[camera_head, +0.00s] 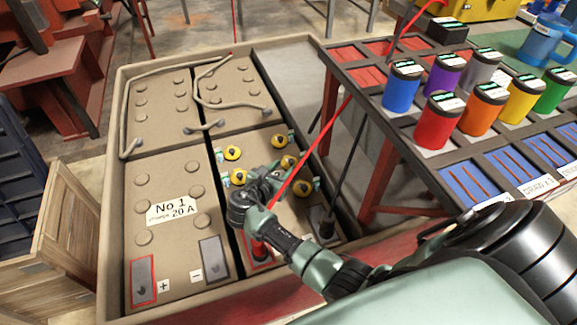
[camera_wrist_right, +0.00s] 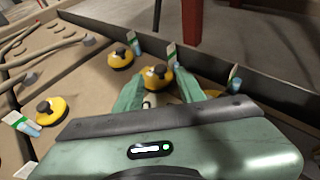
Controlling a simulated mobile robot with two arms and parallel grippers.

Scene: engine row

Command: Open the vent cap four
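Several yellow vent caps with dark knobs sit on the right battery block; in the head view one is at the upper left (camera_head: 232,152), one at the upper right (camera_head: 279,140) and one by my fingers (camera_head: 289,161). I cannot read which is number four. My right gripper (camera_head: 268,178) is low over these caps. In the right wrist view its two green fingers (camera_wrist_right: 158,92) are apart, with a yellow cap (camera_wrist_right: 158,76) just beyond and between their tips; contact cannot be told. Two other caps (camera_wrist_right: 120,57) (camera_wrist_right: 50,110) lie to the left. My left gripper is out of view.
Small upright tags (camera_wrist_right: 235,79) stand beside the caps. A red cable and a black cable rise from the block near my right arm. The tray's raised rim (camera_head: 115,200) surrounds the batteries. A table with coloured cups (camera_head: 435,122) stands at the right.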

